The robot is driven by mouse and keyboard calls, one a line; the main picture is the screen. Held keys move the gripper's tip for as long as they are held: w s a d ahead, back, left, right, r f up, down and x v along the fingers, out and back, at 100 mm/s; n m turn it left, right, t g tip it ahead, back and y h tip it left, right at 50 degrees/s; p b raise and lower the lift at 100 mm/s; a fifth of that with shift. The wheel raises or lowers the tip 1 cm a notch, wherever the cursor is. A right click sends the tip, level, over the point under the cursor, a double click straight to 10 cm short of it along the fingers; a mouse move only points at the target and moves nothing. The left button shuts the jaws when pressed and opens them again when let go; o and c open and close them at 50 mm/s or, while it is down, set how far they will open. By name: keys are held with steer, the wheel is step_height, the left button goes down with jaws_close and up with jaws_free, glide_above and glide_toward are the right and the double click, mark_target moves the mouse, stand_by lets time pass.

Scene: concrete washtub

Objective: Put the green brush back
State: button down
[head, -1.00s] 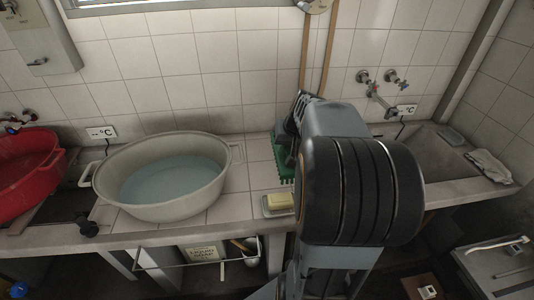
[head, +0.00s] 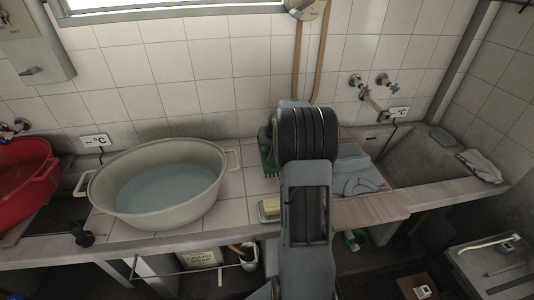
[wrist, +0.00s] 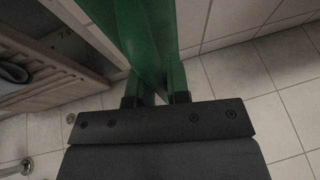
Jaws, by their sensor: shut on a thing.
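The green brush (head: 268,165) shows as a small green patch with a bristly edge, just left of my arm and behind the soap, over or on the counter. My arm hides most of it. In the wrist view the brush (wrist: 145,35) is a broad green shape running up from the jaws. My gripper (wrist: 157,85) is shut on it. In the head view my gripper is mostly hidden by the arm. I cannot tell whether the brush touches the counter.
A pale basin of water (head: 160,190) stands left, a red tub (head: 25,180) farther left. Yellow soap (head: 270,206) sits close by my arm. Right are a washboard (head: 370,211), a grey cloth (head: 357,178) and a sink (head: 425,150). The tiled wall (head: 200,75) closes the back.

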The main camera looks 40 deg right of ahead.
steer(key=shift+w+f, duration=0.25)
steer(key=shift+f, duration=1.5)
steer(key=shift+f, duration=0.1)
steer(key=c, duration=1.1)
jaws_free()
